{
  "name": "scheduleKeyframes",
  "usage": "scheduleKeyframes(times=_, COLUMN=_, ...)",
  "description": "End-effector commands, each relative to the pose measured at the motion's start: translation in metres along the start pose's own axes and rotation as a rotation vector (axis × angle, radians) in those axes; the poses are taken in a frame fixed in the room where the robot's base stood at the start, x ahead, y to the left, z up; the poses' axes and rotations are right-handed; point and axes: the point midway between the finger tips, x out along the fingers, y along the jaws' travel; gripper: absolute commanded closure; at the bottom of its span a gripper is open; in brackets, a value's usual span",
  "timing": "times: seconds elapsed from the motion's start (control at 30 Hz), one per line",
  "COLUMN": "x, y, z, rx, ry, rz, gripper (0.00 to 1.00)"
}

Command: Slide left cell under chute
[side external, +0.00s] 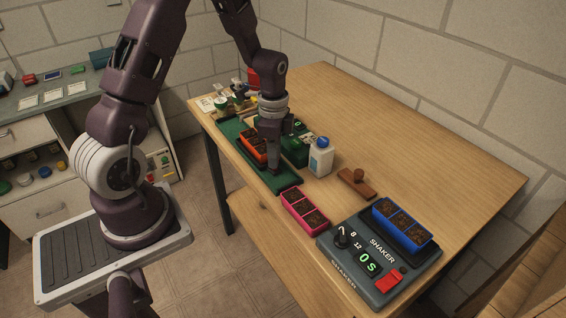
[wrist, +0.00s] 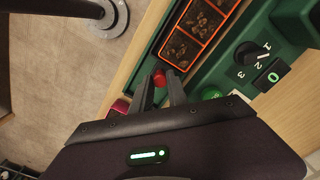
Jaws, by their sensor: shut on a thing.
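An orange tray (side external: 252,146) with dark-filled cells lies on a green track (side external: 283,184); the tray also shows in the wrist view (wrist: 196,32). A green dispenser (side external: 296,152) stands beside the track, with a dial and a display reading 0 in the wrist view (wrist: 285,62). I cannot make out its chute. My gripper (side external: 275,172) points down over the track near the tray's near end. In the wrist view its fingers (wrist: 159,84) are closed around a small red knob (wrist: 159,76) just off the tray's end. The knob is partly hidden by the fingers.
A pink tray (side external: 304,211) sits near the table's front edge. A white bottle (side external: 321,158) and a brown stamp (side external: 357,183) stand to the right of the dispenser. A shaker (side external: 370,276) carries a blue tray (side external: 403,226). The back right of the table is clear.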

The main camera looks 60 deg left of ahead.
Motion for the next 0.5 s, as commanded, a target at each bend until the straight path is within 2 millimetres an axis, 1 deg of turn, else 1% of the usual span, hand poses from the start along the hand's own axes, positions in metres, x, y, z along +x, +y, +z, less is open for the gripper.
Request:
scheduleKeyframes(times=0.03, x=-0.001, y=-0.010, z=0.008, rx=-0.005, ry=0.004, rz=-0.006, gripper=1.00)
scheduleKeyframes(times=0.1, x=-0.001, y=-0.020, z=0.018, rx=-0.006, ry=0.003, rz=-0.006, gripper=1.00)
scheduleKeyframes(times=0.2, x=-0.001, y=-0.030, z=0.028, rx=-0.003, ry=0.003, rz=-0.006, gripper=1.00)
scheduleKeyframes(times=0.3, x=-0.001, y=-0.034, z=0.032, rx=0.000, ry=0.003, rz=-0.007, gripper=1.00)
scheduleKeyframes(times=0.5, x=-0.001, y=-0.034, z=0.032, rx=0.001, ry=0.003, rz=-0.006, gripper=1.00)
